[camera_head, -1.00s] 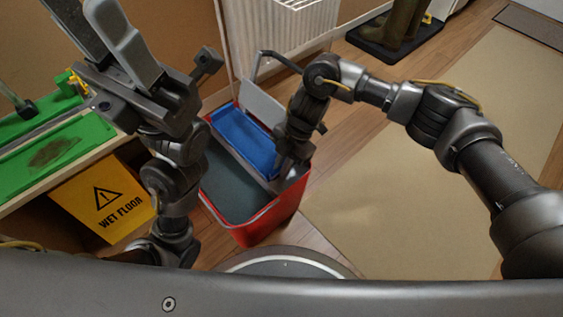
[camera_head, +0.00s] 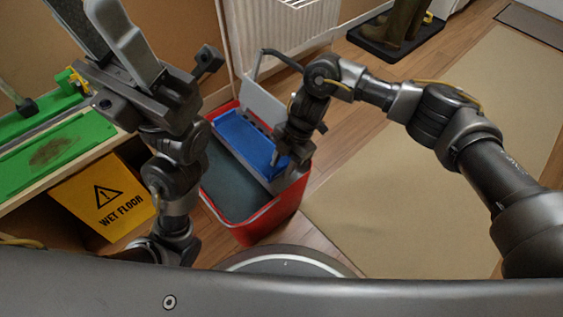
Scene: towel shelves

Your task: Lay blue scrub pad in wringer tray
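The blue scrub pad (camera_head: 243,139) is a flat blue slab lying at a slant along the grey wringer tray (camera_head: 279,184) in the red bucket (camera_head: 270,222). Its near right end is beside my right gripper (camera_head: 277,160), which points down at the tray. The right fingertips are small and partly hidden, so I cannot tell whether they touch or grip the pad. My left gripper (camera_head: 82,18) is raised at the upper left, away from the bucket. Its two fingers stand apart with nothing visible between them.
A grey lever plate (camera_head: 262,100) rises behind the tray, close to a white radiator (camera_head: 285,40). A bench with green mats (camera_head: 50,150) and a yellow wet floor sign (camera_head: 105,198) stand left. Beige matting (camera_head: 400,210) lies clear on the right. Boots (camera_head: 405,25) stand at the back.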

